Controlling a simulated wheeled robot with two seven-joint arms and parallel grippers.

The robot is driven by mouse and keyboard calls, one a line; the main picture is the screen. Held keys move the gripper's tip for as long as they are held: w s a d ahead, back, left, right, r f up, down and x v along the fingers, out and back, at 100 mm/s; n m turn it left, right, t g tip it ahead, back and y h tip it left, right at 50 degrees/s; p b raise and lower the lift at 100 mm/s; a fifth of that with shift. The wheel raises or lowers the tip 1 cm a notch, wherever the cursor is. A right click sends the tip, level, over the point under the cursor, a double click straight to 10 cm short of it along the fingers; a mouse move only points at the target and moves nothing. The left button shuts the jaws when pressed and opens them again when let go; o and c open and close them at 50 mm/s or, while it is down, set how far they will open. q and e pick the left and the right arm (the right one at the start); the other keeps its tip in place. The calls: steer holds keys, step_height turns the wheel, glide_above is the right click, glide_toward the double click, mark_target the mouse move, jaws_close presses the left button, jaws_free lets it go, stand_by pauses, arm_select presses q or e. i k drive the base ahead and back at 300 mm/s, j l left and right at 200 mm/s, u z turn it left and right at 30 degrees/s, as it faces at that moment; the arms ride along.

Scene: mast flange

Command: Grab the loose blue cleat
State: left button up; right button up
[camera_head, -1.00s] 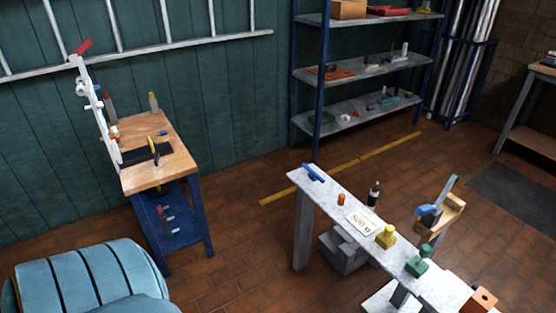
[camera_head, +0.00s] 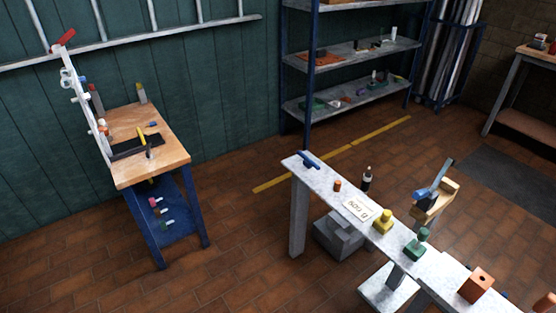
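A blue cleat (camera_head: 308,160) lies on the far left end of the narrow grey bench (camera_head: 325,178). It is a small bar shape with nothing touching it from above. Another blue piece (camera_head: 424,194) sits at a wooden holder (camera_head: 436,205) behind the bench; I cannot tell whether it is a cleat. A small blue item (camera_head: 153,124) lies on the wooden-topped table at the left. Neither of my grippers shows in the head view.
The wooden table (camera_head: 172,168) stands left. Open brick floor (camera_head: 240,240) lies between.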

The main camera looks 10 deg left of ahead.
mark_target(308, 162)
steer(key=z, duration=0.6)
steer(key=i+j+z, duration=0.2)
steer(key=j+z, duration=0.2)
steer(key=i+j+z, duration=0.15)
steer(key=j+z, duration=0.25)
steer(key=i+j+z, duration=0.1)
steer(key=j+z, duration=0.3)
steer(key=i+j+z, duration=0.1)
steer(key=j+z, duration=0.2)
steer(key=j, duration=2.3)
